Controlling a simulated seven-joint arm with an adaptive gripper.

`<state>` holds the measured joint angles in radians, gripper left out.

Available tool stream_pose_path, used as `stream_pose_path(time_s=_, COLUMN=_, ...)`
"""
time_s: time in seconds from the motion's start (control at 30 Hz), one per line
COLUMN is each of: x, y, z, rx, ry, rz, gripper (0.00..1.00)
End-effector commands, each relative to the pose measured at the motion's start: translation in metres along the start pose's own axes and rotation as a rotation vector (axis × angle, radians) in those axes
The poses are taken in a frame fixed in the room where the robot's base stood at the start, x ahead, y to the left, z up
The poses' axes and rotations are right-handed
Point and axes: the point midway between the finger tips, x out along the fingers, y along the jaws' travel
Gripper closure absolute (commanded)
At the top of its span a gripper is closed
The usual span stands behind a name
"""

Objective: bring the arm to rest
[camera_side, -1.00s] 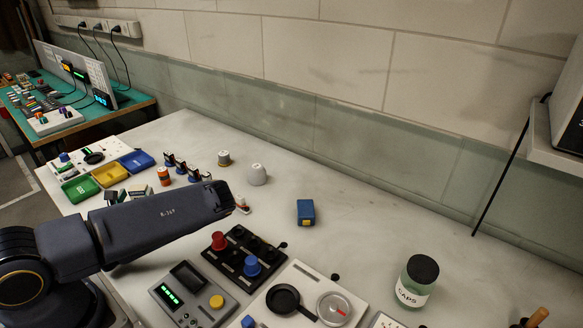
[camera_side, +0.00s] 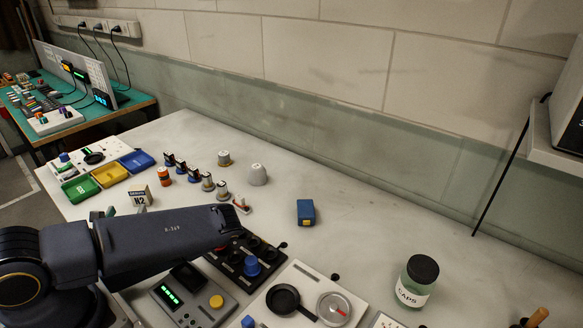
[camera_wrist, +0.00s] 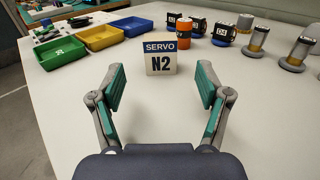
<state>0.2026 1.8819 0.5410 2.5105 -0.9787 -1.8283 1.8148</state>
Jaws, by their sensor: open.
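My gripper (camera_wrist: 161,88) is open in the wrist view, its two green-padded fingers spread wide with nothing between them. Beyond the fingertips a small sign reading SERVO N2 (camera_wrist: 160,56) stands upright on the white bench (camera_wrist: 60,140). In the side view my arm reaches across the left part of the bench, and the gripper is mostly hidden behind the arm. The sign (camera_side: 140,196) also shows there, just behind the arm.
Green, yellow and blue trays (camera_side: 111,174) lie at the back left. Several small servos, an orange cylinder (camera_side: 165,176) and a white knob (camera_side: 258,175) stand behind the arm. A black panel (camera_side: 268,262), a grey display box (camera_side: 205,300) and a caps jar (camera_side: 416,281) occupy the front.

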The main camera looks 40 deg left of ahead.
Motion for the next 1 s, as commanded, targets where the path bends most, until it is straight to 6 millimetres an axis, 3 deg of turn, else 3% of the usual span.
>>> stream_pose_path(time_s=0.27, x=0.001, y=-0.001, z=0.002, rx=-0.009, ry=-0.006, rz=0.004, gripper=0.24)
stream_pose_path(time_s=0.47, x=0.020, y=-0.027, z=0.031, rx=-0.184, ry=-0.101, rz=0.030, gripper=0.24)
stream_pose_path(time_s=0.73, x=0.060, y=-0.078, z=0.091, rx=-0.738, ry=-0.173, rz=0.126, gripper=0.24)
stream_pose_path(time_s=1.0, x=0.085, y=-0.137, z=0.144, rx=-1.446, ry=-0.010, rz=0.194, gripper=0.24)
